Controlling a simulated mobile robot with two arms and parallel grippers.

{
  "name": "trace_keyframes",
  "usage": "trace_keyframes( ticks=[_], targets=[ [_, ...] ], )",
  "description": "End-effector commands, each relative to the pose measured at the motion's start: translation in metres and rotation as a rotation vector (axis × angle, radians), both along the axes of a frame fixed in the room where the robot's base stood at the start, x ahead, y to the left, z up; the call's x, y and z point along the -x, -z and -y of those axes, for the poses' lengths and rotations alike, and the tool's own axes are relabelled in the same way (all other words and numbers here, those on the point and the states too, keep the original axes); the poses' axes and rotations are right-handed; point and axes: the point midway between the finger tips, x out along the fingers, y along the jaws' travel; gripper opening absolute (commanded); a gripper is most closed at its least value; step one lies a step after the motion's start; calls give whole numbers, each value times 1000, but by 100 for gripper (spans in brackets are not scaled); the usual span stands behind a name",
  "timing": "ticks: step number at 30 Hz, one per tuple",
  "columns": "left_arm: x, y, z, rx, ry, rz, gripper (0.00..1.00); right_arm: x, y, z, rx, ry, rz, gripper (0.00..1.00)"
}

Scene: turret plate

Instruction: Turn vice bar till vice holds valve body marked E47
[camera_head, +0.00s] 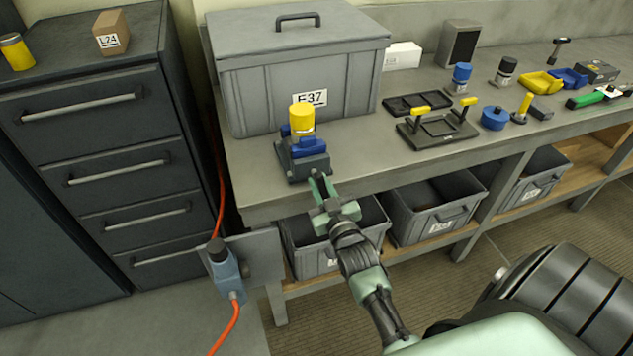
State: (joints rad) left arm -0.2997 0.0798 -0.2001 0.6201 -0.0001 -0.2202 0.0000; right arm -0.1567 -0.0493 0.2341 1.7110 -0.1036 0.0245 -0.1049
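A blue vice (309,148) on a dark base stands near the front left edge of the bench. A yellow-topped cylindrical part (302,117) stands upright at its jaws, with blue on its left side. No mark is readable on it, and I cannot tell whether the jaws touch it. My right gripper (320,180) reaches up from below to the vice's front side. Its fingertips are close together just in front of the base. The vice bar is not clear there, and I cannot tell whether the fingers hold it. My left gripper is not in view.
A large lidded grey bin (345,85) marked E37 stands behind the vice. A black rack with yellow handles (438,132) stands to the right, then several small parts. Grey bins (437,208) sit under the bench. A dark drawer cabinet (95,130) stands left.

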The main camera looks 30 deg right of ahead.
Motion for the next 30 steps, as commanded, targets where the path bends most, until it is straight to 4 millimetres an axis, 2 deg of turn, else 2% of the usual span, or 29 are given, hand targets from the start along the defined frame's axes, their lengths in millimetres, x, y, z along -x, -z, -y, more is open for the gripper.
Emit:
trace_keyframes(
  ticks=[20,21,22,23,30],
  targets=[
    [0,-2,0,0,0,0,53,2,6,-1,-61,-1,3,0],
    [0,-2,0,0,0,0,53,2,6,-2,-61,-1,2,30],
    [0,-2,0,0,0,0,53,2,6,-1,-61,-1,3,38],
    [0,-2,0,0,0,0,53,2,5,-1,-61,-1,3,41],
    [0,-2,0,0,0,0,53,1,3,-1,-58,-1,8,41]
  ],
)
